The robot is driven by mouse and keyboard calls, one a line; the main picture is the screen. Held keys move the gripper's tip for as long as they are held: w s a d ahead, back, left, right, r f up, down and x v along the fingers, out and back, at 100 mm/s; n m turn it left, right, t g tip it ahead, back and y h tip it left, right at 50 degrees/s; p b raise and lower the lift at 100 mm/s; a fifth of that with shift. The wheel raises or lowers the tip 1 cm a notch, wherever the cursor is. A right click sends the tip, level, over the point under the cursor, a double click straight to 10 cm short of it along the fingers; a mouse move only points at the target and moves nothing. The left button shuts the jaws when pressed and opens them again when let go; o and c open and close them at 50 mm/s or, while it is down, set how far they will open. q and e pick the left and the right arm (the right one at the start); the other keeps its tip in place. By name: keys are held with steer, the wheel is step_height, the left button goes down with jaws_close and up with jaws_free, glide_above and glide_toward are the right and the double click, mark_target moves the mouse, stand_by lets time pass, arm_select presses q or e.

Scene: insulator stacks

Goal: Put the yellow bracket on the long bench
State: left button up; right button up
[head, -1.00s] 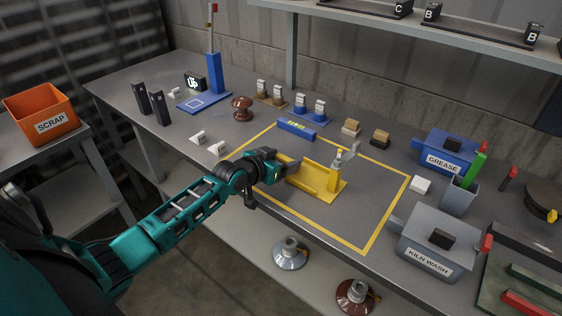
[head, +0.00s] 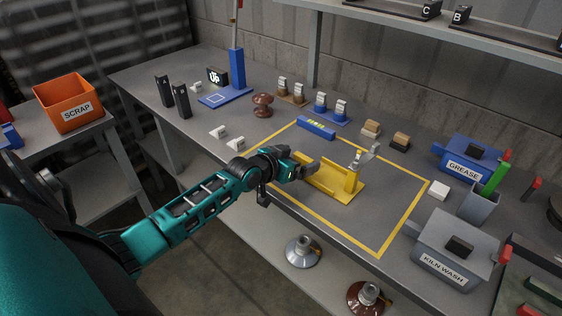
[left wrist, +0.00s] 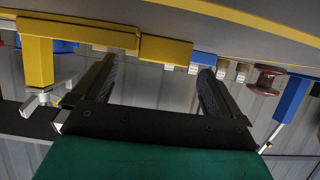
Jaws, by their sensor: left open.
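The yellow bracket (head: 340,187) lies on the long bench (head: 300,210), inside a yellow outlined rectangle. It is a long piece with an upright block and a silvery metal fitting at its right end. My left gripper (head: 310,168) is open at the bracket's left end. In the left wrist view the open fingers (left wrist: 155,66) show with the yellow bracket (left wrist: 85,32) just beyond them, its end between the fingertips. I cannot tell whether they touch it. My right gripper is not in view.
A blue bar (head: 316,127) lies behind the bracket. Grey KILN WASH (head: 445,250) and blue GREASE (head: 465,160) boxes stand to the right. A blue post (head: 237,70) stands at the back left. An orange SCRAP bin (head: 68,103) is on a side table.

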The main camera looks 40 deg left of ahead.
arm_select(q)
steer(key=p+v, duration=0.1)
steer(key=v, duration=0.9)
steer(key=shift+s+p, duration=0.15)
steer(key=shift+p, duration=0.2)
steer(key=shift+m+g+h, duration=0.3)
steer(key=shift+g, duration=0.2)
steer(key=s+d+f, duration=0.2)
steer(key=d+f, duration=0.1)
steer(key=s+d+f, duration=0.3)
steer(key=shift+s+f, duration=0.1)
steer(key=shift+s, duration=0.05)
steer(key=s+d+f, duration=0.2)
steer(key=s+d, duration=0.2)
steer(key=d, duration=0.2)
steer(key=s+d+f+m+g, duration=0.1)
steer(key=s+d+f, duration=0.2)
steer(key=s+d, duration=0.2)
steer(key=shift+s+d+f+g, duration=0.25)
steer(key=shift+d+f+g, duration=0.05)
steer(key=shift+d, duration=0.25)
